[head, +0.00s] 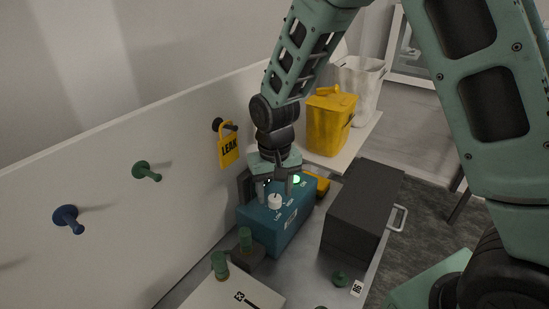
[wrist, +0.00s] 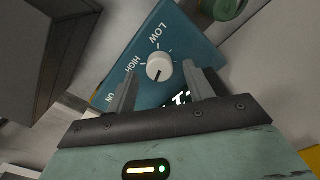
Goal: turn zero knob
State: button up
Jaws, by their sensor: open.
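The white zero knob (head: 275,201) sits on the top face of a blue box (head: 290,228) on the bench. In the wrist view the knob (wrist: 159,67) has a dark pointer line and printed marks around it, including LOW and HIGH on the blue panel (wrist: 185,35). My gripper (head: 277,192) points down just above the blue box. In the wrist view its two fingers (wrist: 160,90) are apart, and the knob shows between and beyond their tips. Nothing is held. I cannot tell whether a finger touches the knob.
A dark grey box with a handle (head: 362,212) stands right of the blue box. A yellow container (head: 330,122) stands behind.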

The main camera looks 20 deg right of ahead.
aim_at(274, 197)
notch_tip(274, 197, up, 16)
jog(key=b, duration=0.2)
dwell(0.4)
jog(key=s+a+f+n, duration=0.2)
jog(key=s+f, duration=0.1)
jog(key=s, duration=0.5)
jog(key=s+a+f+n+b, duration=0.1)
jog(key=s+a+f+n, duration=0.1)
jog(key=s, duration=0.5)
jog(key=s+a+f+n, duration=0.2)
jog(key=s+f+n, duration=0.2)
jog(key=s, duration=0.4)
jog(key=shift+s+y+b, duration=0.3)
jog(key=shift+s+b, duration=0.05)
jog(key=shift+a, duration=0.1)
dwell(0.6)
